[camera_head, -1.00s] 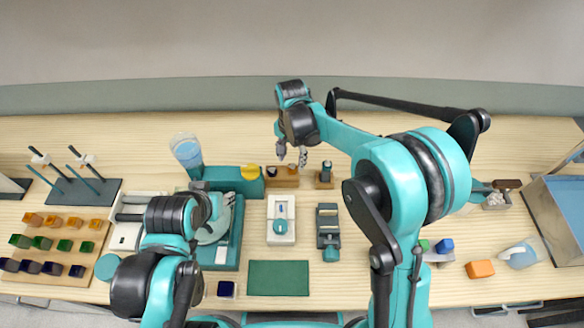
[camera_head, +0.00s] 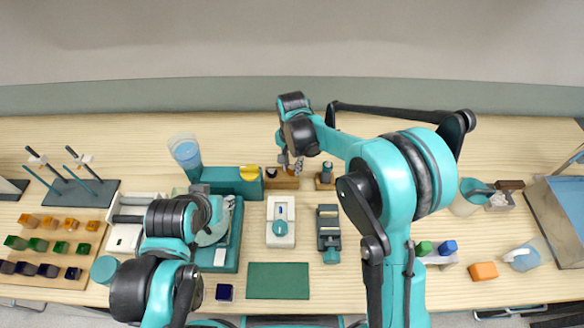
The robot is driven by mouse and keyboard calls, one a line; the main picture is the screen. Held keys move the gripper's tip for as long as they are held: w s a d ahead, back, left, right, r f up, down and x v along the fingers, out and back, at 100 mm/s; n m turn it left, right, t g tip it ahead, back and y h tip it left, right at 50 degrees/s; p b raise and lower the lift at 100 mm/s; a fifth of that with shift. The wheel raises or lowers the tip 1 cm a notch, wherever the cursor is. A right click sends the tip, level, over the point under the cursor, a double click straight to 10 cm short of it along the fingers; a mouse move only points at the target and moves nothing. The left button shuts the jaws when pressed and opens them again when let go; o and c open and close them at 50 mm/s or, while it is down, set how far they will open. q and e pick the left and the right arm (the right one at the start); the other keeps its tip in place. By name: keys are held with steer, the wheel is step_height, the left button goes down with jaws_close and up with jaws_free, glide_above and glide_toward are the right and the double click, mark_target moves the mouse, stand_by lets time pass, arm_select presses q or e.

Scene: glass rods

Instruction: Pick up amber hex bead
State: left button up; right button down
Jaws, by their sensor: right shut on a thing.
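My right gripper (camera_head: 291,165) points down over a small wooden stand (camera_head: 282,183) behind the middle of the workbench. Its jaws are shut on a small amber piece, which I take to be the amber hex bead (camera_head: 292,170). The fingers mostly hide it, so its six-sided shape cannot be made out. It is low, at the top of the stand; I cannot tell whether it still touches. My left arm is at the lower left, above the teal apparatus (camera_head: 236,250); its gripper fingers cannot be made out clearly.
A white device (camera_head: 281,225) and green mat (camera_head: 278,281) lie in front. Coloured cubes fill the left.

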arm_select(q)
steer(key=shift+r, duration=0.2)
arm_select(e)
steer(key=shift+r, duration=0.45)
steer(key=r+p, duration=0.1)
steer(key=r, duration=0.3)
steer(key=shift+s+d+p, duration=0.1)
steer(key=shift+d+p, duration=0.1)
steer(key=shift+p, duration=0.2)
arm_select(q)
step_height(320, 180, up, 4)
steer(key=shift+f+p, duration=0.1)
steer(key=shift+p, duration=1.05)
arm_select(e)
steer(key=s+d+r, duration=0.6)
steer(key=d, duration=0.3)
steer(key=shift+s+d, duration=0.15)
steer(key=shift+s, duration=0.05)
